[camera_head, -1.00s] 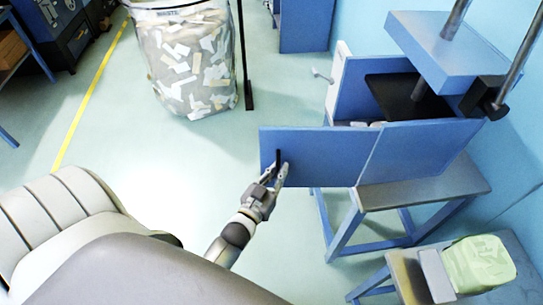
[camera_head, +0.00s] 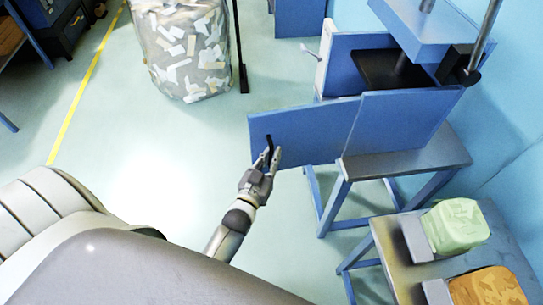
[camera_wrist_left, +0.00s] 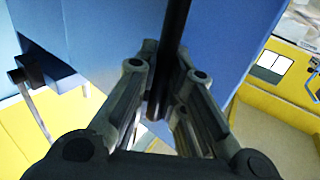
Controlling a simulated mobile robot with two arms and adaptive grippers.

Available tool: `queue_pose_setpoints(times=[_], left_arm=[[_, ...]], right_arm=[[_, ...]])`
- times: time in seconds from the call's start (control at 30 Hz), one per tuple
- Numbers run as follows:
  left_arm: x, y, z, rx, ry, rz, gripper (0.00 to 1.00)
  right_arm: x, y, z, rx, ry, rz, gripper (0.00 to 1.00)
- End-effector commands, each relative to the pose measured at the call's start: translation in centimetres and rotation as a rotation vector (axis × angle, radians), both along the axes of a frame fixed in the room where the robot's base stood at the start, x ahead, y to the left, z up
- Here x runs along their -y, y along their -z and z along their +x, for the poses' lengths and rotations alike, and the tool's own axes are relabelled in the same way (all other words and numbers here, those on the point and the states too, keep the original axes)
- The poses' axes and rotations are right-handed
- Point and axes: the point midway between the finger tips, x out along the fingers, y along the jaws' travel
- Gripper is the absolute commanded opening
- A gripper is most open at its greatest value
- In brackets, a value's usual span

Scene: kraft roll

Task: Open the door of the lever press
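The lever press (camera_head: 400,125) is a blue box on a stand, with a raised blue upper block and dark metal rods. Its blue door (camera_head: 318,128) stands out to the left of the front panel, at an angle to it. The black bar handle (camera_head: 268,143) is near the door's free left edge. My left gripper (camera_head: 267,158) is at this handle, its fingers on either side. In the left wrist view the black bar (camera_wrist_left: 172,40) runs between the fingers (camera_wrist_left: 165,85), which are closed about it. Their exact contact is partly hidden. My right gripper is out of view.
A clear waste bag (camera_head: 187,50) full of scraps stands behind, beside a dark post (camera_head: 239,45). A low table (camera_head: 390,240) at the lower right carries green (camera_head: 455,225) and orange (camera_head: 488,288) bundles. The floor left of the door is clear.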

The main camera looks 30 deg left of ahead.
Motion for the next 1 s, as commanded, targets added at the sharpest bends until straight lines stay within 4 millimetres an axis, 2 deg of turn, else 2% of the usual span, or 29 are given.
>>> queue_pose_setpoints(times=[0.03, 0.2, 0.57, 0.77, 1.0], left_arm=[[-0.1, 0.0, 0.0, -0.001, -0.001, 0.008, 0.15], [-0.1, 0.0, 0.0, 0.000, -0.001, 0.004, 0.34], [0.0, 0.1, -0.4, -0.001, -0.001, 0.001, 0.34], [0.2, 0.1, -3.2, -0.003, -0.001, 0.001, 0.34], [0.6, 0.1, -7.9, -0.004, -0.001, 0.002, 0.34]], right_arm=[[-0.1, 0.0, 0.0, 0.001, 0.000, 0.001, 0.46], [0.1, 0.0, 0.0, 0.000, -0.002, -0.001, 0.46], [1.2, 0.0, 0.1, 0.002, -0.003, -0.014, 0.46], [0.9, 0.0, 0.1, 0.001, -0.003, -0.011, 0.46], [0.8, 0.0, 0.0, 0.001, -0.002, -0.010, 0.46]])
